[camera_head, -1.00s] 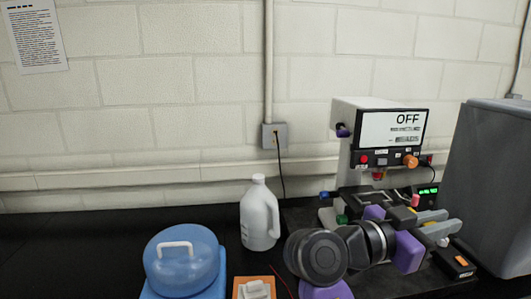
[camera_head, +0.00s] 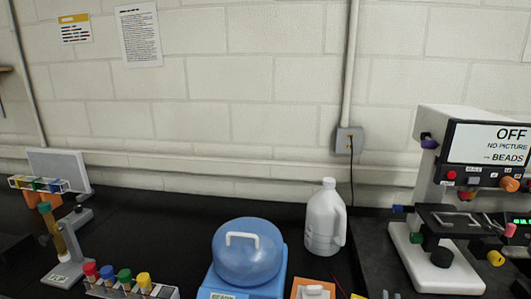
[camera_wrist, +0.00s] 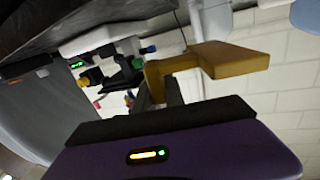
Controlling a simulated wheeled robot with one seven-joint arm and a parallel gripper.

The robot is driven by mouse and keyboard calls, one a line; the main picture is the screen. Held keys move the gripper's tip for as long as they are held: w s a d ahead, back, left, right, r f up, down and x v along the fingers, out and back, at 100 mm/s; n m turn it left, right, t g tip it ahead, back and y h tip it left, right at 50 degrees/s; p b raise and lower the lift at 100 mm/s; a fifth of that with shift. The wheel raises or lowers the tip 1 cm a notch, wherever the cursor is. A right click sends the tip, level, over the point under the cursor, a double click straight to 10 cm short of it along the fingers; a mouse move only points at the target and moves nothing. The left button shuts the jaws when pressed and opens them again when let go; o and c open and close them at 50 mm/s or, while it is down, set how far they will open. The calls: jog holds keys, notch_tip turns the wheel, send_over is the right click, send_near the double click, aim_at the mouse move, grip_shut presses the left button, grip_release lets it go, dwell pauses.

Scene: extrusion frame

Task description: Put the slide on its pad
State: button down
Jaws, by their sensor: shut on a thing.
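My gripper (camera_wrist: 163,98) shows in the wrist view, with its purple body in front and its dark fingers shut on an ochre, angular piece (camera_wrist: 235,60). The piece sticks out past the fingers to the right; I cannot tell from its shape whether it is the slide. My gripper and arm are out of the head view. An orange pad (camera_head: 299,290) with a white block (camera_head: 315,291) on it lies at the bottom edge of the head view, partly cut off. I cannot tell whether it is the slide's pad.
The microscope (camera_head: 435,175) stands at right, its screen reading OFF. A white jug (camera_head: 325,220) and a blue domed container (camera_head: 248,255) stand mid-bench. A rack with coloured caps (camera_head: 130,288), a stand with a tube (camera_head: 62,250) and a tube rack (camera_head: 40,184) are at left.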

jog(key=s+a+f+n+t+y, duration=0.2)
jog(key=s+a+f+n+y, duration=0.3)
jog(key=s+a+f+y, duration=0.55)
notch_tip(320, 180, down, 19)
jog(key=a+h+b, duration=0.1)
jog(key=h+b, duration=0.1)
jog(key=b, duration=0.8)
jog(key=shift+s+a+n, duration=0.25)
jog(key=shift+s+n, duration=0.05)
jog(key=shift+a, duration=0.15)
